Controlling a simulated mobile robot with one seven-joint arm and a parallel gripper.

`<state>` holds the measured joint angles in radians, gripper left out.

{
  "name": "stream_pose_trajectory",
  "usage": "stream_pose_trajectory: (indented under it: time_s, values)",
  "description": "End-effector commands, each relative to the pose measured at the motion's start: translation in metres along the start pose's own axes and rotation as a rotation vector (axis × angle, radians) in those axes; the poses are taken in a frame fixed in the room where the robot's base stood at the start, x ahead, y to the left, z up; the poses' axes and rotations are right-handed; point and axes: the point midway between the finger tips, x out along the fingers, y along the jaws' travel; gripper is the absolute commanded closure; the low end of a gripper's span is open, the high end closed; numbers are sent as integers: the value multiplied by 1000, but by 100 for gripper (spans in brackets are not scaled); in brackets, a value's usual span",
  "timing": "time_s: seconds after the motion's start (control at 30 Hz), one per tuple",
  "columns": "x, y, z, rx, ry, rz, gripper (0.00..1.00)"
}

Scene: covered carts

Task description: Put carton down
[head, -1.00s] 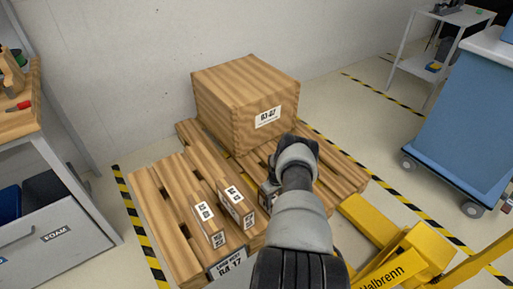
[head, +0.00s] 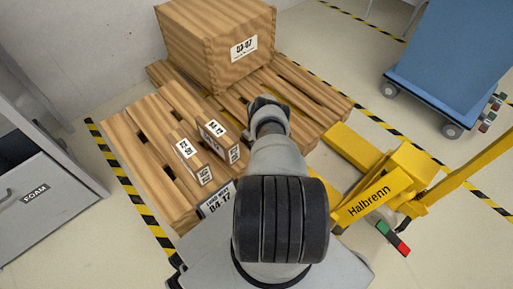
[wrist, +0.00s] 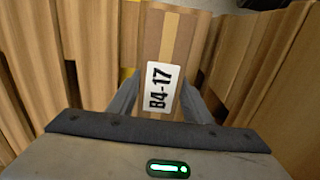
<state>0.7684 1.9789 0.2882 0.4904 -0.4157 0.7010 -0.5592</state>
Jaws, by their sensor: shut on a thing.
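My gripper (wrist: 160,100) is shut on a brown carton (wrist: 176,40) with a tan tape strip and a white label reading B4-17. The fingers sit on its two sides in the wrist view. Wooden slats lie below and around it; I cannot tell whether the carton touches them. In the head view my arm hides the held carton, and the gripper is over the wooden pallet (head: 150,130). Two similar labelled cartons, a left one (head: 191,160) and a right one (head: 219,141), stand side by side on the pallet, left of my gripper.
A large wooden box (head: 215,45) stands on the pallet's back part. A yellow pallet jack (head: 372,195) is at the right. A grey FOAM drawer unit (head: 40,205) stands left, and a blue covered cart (head: 450,65) at the back right. Striped tape marks the floor.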

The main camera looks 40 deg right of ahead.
Motion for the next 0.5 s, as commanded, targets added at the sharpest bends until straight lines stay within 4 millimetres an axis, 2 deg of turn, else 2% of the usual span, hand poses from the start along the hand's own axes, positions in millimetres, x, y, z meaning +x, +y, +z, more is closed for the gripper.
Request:
stream_pose_trajectory:
  time_s: [0.2,0.23,0.3,0.33,0.5]
  values:
    - [-2,1,-2,0,3,2,100]
    - [-1,0,0,-1,1,0,50]
    - [-1,0,0,-1,1,0,38]
    - [-1,0,0,-1,1,0,36]
    - [-1,0,0,-1,1,0,36]
